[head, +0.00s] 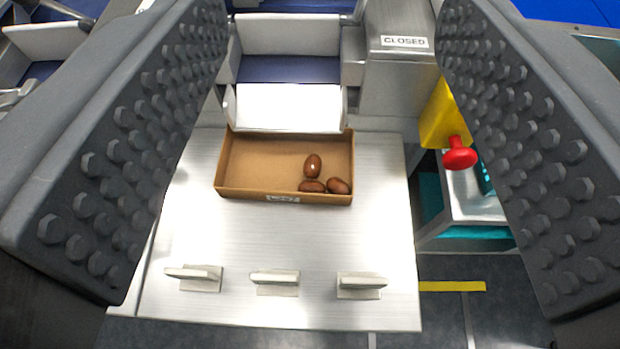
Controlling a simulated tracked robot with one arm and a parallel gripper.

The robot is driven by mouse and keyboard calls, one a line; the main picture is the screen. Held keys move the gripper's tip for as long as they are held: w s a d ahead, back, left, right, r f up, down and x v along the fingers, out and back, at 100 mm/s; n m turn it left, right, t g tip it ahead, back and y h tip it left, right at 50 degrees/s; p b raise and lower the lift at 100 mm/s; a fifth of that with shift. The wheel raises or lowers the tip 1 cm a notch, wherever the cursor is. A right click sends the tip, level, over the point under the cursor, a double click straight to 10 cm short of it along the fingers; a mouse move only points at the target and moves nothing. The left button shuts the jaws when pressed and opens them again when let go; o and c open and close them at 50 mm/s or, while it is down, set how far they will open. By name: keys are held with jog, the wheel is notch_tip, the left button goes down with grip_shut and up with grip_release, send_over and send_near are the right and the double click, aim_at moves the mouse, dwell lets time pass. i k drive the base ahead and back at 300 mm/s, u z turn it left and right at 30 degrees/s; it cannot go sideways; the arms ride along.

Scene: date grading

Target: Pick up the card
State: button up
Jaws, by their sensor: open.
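My gripper (325,130) is open and empty, with one studded dark grey finger on each side of the view. Between the fingers lies a pale metal table. Three small pale upright plates stand in a row near its front edge: left (195,272), middle (275,278) and right (361,283). They look like thin cards in small holders, but I cannot be sure. A white label (283,199) is on the front of a shallow brown box (245,160). The gripper touches none of these.
Three brown dates (312,166) lie in the box. Behind it is a white-lipped chute (288,107), beside a grey housing with a "CLOSED" sign (404,41). A red knob (459,154) on a yellow part sticks out at right.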

aim_at(192, 277)
jog(key=z, duration=0.05)
jog(key=k, duration=1.8)
jog(key=u, duration=0.05)
